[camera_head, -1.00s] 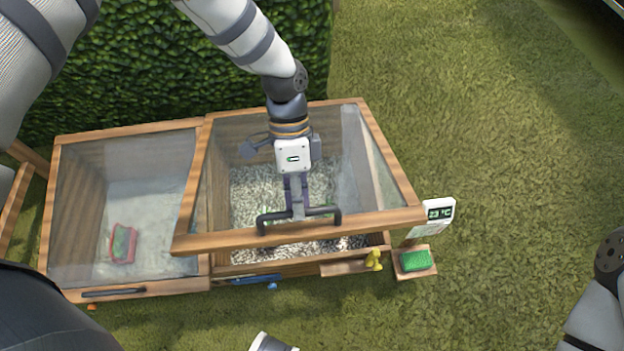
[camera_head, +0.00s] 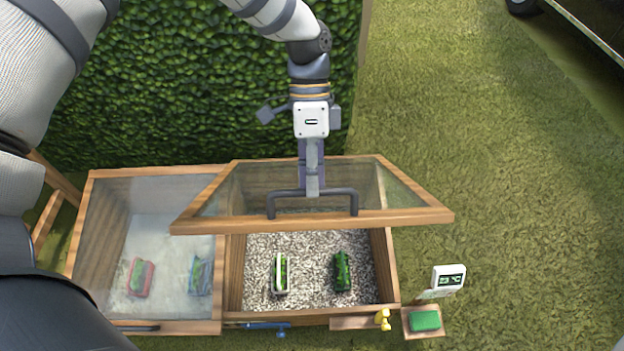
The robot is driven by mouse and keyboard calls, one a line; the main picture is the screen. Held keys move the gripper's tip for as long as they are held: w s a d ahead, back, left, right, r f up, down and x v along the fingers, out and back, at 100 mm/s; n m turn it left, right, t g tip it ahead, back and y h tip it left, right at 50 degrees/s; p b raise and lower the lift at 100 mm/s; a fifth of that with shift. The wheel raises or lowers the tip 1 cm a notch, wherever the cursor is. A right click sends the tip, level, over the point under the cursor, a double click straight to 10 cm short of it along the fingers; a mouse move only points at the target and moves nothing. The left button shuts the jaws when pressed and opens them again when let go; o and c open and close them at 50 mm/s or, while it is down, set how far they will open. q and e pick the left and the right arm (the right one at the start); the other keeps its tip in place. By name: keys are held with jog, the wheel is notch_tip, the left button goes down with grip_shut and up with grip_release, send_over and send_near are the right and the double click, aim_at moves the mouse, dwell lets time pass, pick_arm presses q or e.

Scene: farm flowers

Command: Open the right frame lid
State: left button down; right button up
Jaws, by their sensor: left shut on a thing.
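The right frame lid (camera_head: 415,216) is a glass pane in a wooden frame. It is tilted up, with its front edge raised well above the box and pushed toward the back. My left gripper (camera_head: 313,190) is shut on the black handle (camera_head: 356,203) at the lid's front rail. The right frame box (camera_head: 388,265) shows open at the front, with gravel inside. My right gripper is not in view.
The left frame lid (camera_head: 97,215) is closed over a red-edged tray (camera_head: 140,277) and another tray (camera_head: 200,276). Two green plant trays (camera_head: 280,274) (camera_head: 342,272) sit on the gravel. A thermometer (camera_head: 449,278), a green sponge-like block (camera_head: 425,321) and a yellow tap-like piece (camera_head: 383,320) are at the front right. A hedge (camera_head: 200,90) stands behind.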

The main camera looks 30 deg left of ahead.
pick_arm(q)
jog(key=shift+w+a+f, duration=0.25)
jog(key=shift+a+f, duration=0.05)
jog(key=shift+a, duration=0.05)
jog(key=c, duration=1.8)
grip_release()
jog(key=shift+o, duration=1)
jog(key=shift+w+a+f, duration=0.1)
jog(key=shift+w, duration=0.1)
jog(key=shift+s, duration=0.1)
jog(key=shift+r, duration=0.25)
jog(key=v, duration=1.1)
jog(key=shift+r, duration=0.35)
